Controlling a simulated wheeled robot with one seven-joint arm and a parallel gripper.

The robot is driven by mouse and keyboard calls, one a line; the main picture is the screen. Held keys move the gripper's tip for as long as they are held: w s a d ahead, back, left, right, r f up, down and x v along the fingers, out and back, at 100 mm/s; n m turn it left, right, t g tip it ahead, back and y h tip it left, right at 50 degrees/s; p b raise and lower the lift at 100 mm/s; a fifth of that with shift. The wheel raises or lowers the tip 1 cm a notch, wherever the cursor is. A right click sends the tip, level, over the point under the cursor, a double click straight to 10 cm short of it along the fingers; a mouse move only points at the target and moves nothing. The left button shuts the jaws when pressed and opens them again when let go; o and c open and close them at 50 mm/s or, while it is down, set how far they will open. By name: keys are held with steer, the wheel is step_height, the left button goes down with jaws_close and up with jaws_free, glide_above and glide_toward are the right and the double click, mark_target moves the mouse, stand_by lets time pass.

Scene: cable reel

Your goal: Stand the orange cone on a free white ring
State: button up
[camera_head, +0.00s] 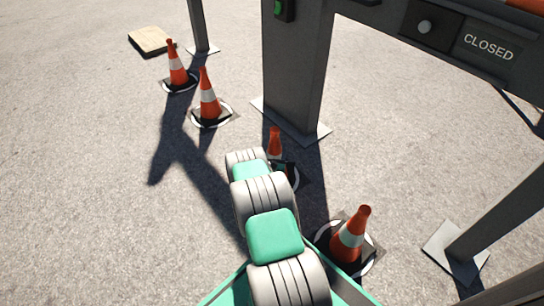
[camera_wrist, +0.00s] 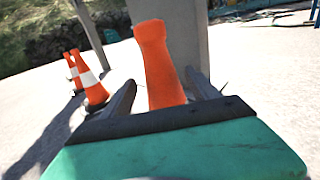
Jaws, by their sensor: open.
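An orange cone (camera_head: 275,142) stands beyond my arm, on a dark base with part of a white ring (camera_head: 296,178) showing. My arm hides much of its lower part. In the wrist view this cone (camera_wrist: 156,50) rises upright between the two dark fingers of my gripper (camera_wrist: 160,80). The fingers are open, one on each side of it; contact is not clear. Three other orange cones with white bands stand on white rings: one at lower right (camera_head: 351,236), one at left (camera_head: 208,97) and one farther back (camera_head: 177,65). No empty ring is visible.
A thick grey post (camera_head: 295,70) on a square foot plate stands just behind the nearer cone. A barrier with a CLOSED sign (camera_head: 488,46) spans the upper right. Another post foot (camera_head: 455,250) is at right. A flat wooden board (camera_head: 150,40) lies far left. Left paving is clear.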

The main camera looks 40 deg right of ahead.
mark_target(272, 135)
steer(key=p+v, duration=0.3)
steer(key=v, duration=0.6)
steer(key=w+d+r+m+g, duration=0.1)
steer(key=r+m, duration=0.1)
steer(key=w+r+m, duration=0.2)
steer(key=w+d+r+m+g+h, duration=0.1)
steer(key=r+m, duration=0.1)
steer(key=shift+w+d+r+m+g, duration=0.2)
steer(key=shift+w+d+m+g, duration=0.05)
steer(key=shift+d+m+g, duration=0.05)
steer(key=w+a+r+m+g+y, duration=0.2)
steer(key=w+r+m+g, duration=0.15)
steer(key=r+m, duration=0.4)
steer(key=s+a+r+m+y, duration=0.1)
steer(key=a+r+m+y, duration=0.65)
steer(key=a, duration=0.65)
steer(key=s+a+r+m+g+y, duration=0.1)
steer(key=s+a+r, duration=0.3)
steer(key=s+a, duration=0.6)
steer(key=s+a+r+m+g+y, duration=0.2)
steer(key=s+a+r+m+y, duration=0.1)
steer(key=s+a, duration=0.8)
step_height(272, 135, up, 2)
steer(key=a+y, duration=0.1)
steer(key=a, duration=0.2)
steer(key=shift+s+y, duration=0.25)
steer(key=shift+y, duration=0.1)
steer(key=shift+r, duration=0.15)
